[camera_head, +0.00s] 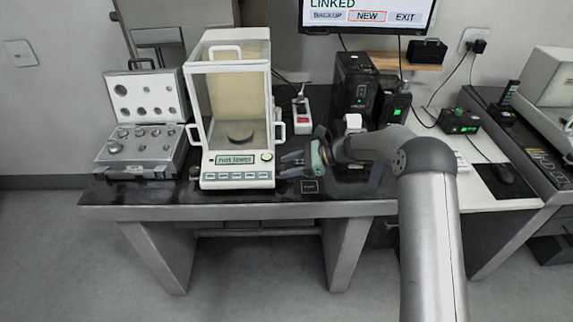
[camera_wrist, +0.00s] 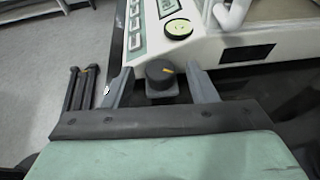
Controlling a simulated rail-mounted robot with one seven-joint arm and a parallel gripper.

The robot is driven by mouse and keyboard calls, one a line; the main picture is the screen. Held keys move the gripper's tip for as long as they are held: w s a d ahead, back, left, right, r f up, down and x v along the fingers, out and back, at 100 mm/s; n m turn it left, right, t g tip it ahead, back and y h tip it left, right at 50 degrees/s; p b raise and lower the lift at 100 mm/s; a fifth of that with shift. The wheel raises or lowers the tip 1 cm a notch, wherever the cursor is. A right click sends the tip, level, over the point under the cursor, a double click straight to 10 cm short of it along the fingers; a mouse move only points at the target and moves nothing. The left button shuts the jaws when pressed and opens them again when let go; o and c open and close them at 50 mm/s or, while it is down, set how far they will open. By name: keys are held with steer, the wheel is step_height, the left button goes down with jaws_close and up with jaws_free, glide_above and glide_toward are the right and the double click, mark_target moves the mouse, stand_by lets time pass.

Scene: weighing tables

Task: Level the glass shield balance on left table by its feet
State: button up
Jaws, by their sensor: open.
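The glass shield balance (camera_head: 201,100) stands on the left table (camera_head: 120,196), with glass walls, a round dark pan inside and side handles. Its green display (camera_head: 235,159) reads "not level", and a round yellow-green bubble level (camera_head: 267,157) sits at its front right corner, also visible in the wrist view (camera_wrist: 178,28). My gripper (camera_head: 288,165) is open at the balance's right front side. In the wrist view a black foot knob (camera_wrist: 160,72) with an orange mark lies between the open fingers (camera_wrist: 158,84). Whether the fingers touch it I cannot tell. The left foot (camera_head: 194,172) shows partly.
An open case of weights (camera_head: 143,171) stands left of the balance. A monitor (camera_head: 367,14) hangs above. The table's front edge is close below the balance.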

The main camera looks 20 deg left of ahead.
steer(key=shift+s+a+f, duration=0.15)
steer(key=shift+a+f, duration=0.1)
steer(key=shift+a, duration=0.25)
steer(key=c, duration=1)
steer(key=shift+m+t, duration=0.7)
steer(key=shift+t, duration=0.1)
steer(key=o, duration=1)
steer(key=shift+d, duration=0.1)
steer(key=b+v, duration=0.2)
steer(key=v, duration=1.5)
steer(key=shift+d, duration=0.3)
